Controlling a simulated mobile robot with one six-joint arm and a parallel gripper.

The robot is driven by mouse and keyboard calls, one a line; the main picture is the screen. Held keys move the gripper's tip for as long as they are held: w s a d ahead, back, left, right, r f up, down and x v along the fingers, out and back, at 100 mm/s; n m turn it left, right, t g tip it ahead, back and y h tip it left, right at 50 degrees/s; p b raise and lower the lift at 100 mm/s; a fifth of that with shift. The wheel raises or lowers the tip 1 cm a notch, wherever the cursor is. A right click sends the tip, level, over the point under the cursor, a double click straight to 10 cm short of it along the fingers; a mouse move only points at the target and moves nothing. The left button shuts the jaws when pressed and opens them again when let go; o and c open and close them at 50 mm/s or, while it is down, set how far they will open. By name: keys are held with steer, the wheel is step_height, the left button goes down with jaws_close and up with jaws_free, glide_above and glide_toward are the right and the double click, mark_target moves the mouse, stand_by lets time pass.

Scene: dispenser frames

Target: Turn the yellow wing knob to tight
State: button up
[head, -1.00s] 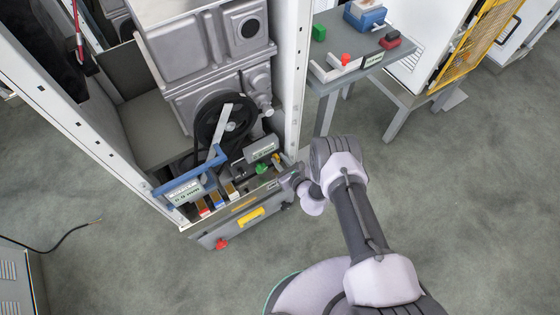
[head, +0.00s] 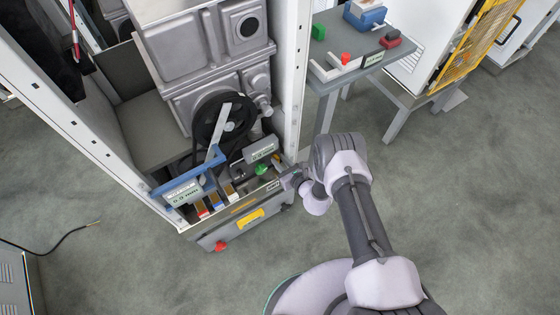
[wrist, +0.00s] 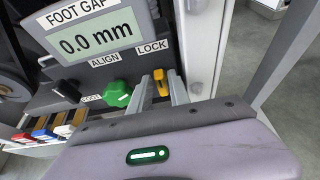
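The yellow wing knob (wrist: 161,82) sits under the LOCK label in the wrist view, on the dark panel at the right of the display. My gripper (wrist: 160,86) reaches to it with one finger on each side. The fingers stand apart with the knob between them, and a narrow dark gap shows beside the left finger. I cannot tell whether either finger touches the knob.
A green knob (wrist: 117,94) under ALIGN is close left of my fingers. The FOOT GAP display (wrist: 88,40) reads 0.0 mm. A white frame post (wrist: 205,45) stands close on the right. A blue handle (head: 190,172) and red knob (head: 221,246) are farther left.

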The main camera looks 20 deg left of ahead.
steer(key=p+v, duration=0.7)
steer(key=v, duration=1)
steer(key=shift+s+d, duration=0.15)
steer(key=shift+d, duration=0.05)
